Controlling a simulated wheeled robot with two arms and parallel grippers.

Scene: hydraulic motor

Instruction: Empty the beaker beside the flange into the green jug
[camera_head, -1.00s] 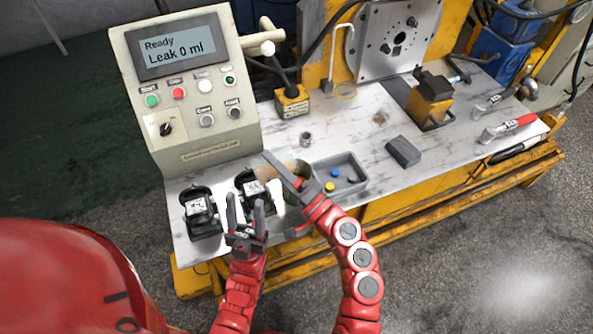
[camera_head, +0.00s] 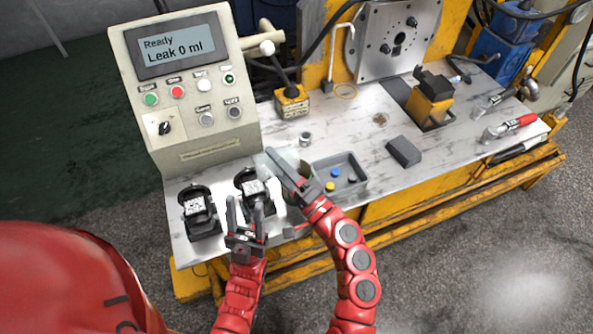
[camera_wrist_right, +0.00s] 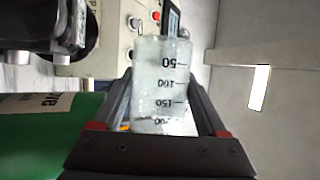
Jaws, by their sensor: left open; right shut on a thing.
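A clear beaker (camera_wrist_right: 162,85) with black graduation marks is between the fingers of my right gripper (camera_wrist_right: 155,105), which is shut on it. The beaker looks tipped over on its side, with the 50 mark farthest from the palm. Whether liquid is left inside is hard to tell. The green jug (camera_wrist_right: 45,130) with a pale label stands beside it at the left of the wrist view. My left gripper (camera_head: 243,218) is open and empty, in front of the black fixtures.
Two black fixtures (camera_head: 200,212) stand at the bench's left end. A grey tray (camera_head: 352,183) with small blue and yellow parts lies right of my right gripper. The control console (camera_head: 190,85) reads "Leak 0 ml". A dark block (camera_head: 403,151) lies farther right.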

